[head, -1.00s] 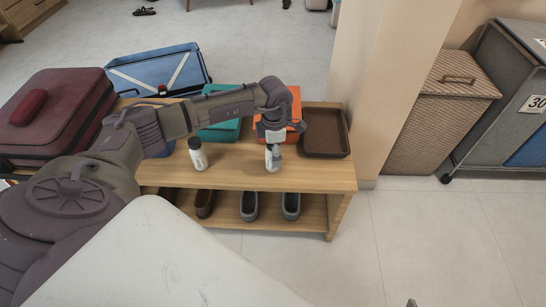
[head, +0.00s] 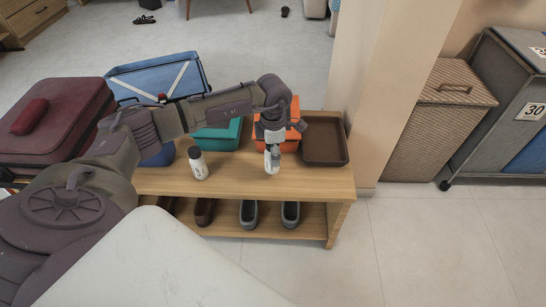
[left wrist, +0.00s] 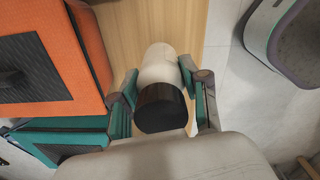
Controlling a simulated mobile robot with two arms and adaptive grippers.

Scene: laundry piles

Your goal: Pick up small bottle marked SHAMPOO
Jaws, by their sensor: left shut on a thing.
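A small white bottle (head: 272,163) is held between the fingers of my left gripper (head: 272,138), over the right half of the wooden bench. In the left wrist view the same bottle (left wrist: 158,66) has a black cap (left wrist: 160,107), and the left gripper's teal-edged fingers (left wrist: 160,98) close on it from both sides. Its label cannot be read. A second white bottle with a black cap (head: 199,167) stands on the bench to the left, its marking too small to read. My right gripper is not in view.
The wooden bench (head: 300,184) carries an orange case (head: 262,140), a teal case (head: 216,137) and a brown tray (head: 325,142). Shoes (head: 249,213) stand on its lower shelf. A wicker hamper (head: 438,125) is right of a wall column. Floor at the right front is clear.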

